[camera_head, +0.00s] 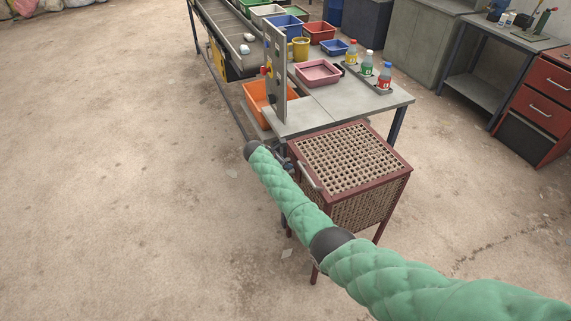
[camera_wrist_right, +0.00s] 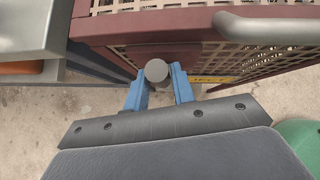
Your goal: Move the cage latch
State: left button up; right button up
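The cage (camera_head: 350,159) is a dark-red framed box with grid panels, standing on legs by the table's near end. A grey round knob (camera_wrist_right: 157,70), apparently the latch's, sits by its dark-red frame in the right wrist view. My right gripper (camera_wrist_right: 160,78) has one blue finger on each side of this knob. Whether the fingers press on it or leave a small gap, I cannot tell. In the head view my green right arm reaches the cage's left side and hides part of that side. The gripper is small and dark there. My left gripper is not in view.
A grey bar handle (camera_wrist_right: 265,27) sticks out from the cage near my right gripper. The table (camera_head: 340,104) behind holds a pink tray (camera_head: 318,72) and several bottles. An orange bin (camera_head: 256,97) is below it. The floor at left is clear.

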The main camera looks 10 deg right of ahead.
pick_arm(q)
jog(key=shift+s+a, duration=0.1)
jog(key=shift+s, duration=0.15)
pick_arm(e)
jog(key=shift+o, duration=1.4)
jog(key=shift+w, duration=0.1)
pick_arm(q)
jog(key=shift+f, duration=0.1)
pick_arm(e)
jog(key=shift+a, duration=0.1)
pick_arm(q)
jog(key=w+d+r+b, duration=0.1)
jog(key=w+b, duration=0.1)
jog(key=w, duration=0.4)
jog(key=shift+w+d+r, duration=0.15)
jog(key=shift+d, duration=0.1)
pick_arm(e)
jog(key=v, duration=0.7)
jog(key=shift+a+r, duration=0.15)
jog(key=shift+r, duration=0.1)
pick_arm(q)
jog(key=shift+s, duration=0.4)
